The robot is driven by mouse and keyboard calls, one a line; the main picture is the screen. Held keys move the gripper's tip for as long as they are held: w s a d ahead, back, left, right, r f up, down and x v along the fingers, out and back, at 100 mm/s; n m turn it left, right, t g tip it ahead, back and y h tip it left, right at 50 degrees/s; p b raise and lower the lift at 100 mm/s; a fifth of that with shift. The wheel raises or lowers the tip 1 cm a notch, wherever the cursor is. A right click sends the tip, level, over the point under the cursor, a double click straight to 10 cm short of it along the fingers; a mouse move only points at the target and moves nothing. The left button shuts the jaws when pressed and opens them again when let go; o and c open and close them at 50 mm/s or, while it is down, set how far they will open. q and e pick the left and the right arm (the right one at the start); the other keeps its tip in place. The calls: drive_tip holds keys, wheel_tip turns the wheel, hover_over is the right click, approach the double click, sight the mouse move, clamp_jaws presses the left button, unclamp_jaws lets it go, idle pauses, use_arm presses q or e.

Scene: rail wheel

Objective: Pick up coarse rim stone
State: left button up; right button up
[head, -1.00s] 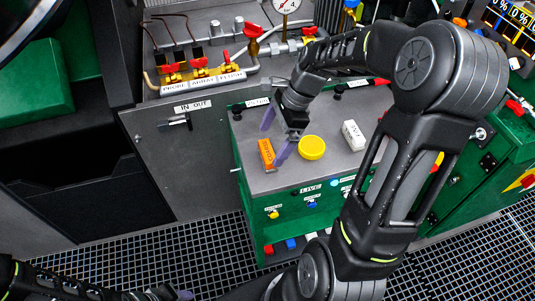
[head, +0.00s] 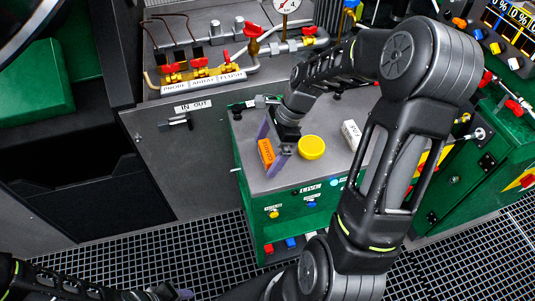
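The coarse rim stone looks to be the orange block (head: 266,151) with dark lettering, lying near the left front corner of the grey bench top. My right gripper (head: 270,149) is down at this block, with one purple finger on its far left side and the other on its near right side. The fingers still look spread; whether they touch the block cannot be told. My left gripper (head: 165,293) is at the bottom edge, mostly cut off, and its fingers cannot be read.
A yellow round tub (head: 311,148) stands close to the right of my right gripper. A white block (head: 352,133) lies farther right, partly behind my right arm. The green cabinet (head: 250,200) carries the grey top. Pipes and red-handled valves (head: 200,70) stand behind.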

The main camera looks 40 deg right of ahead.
sight(267, 150)
drive_tip(key=c, duration=1.5)
wheel_tip(267, 150, up, 10)
drive_tip(key=shift+r, duration=0.1)
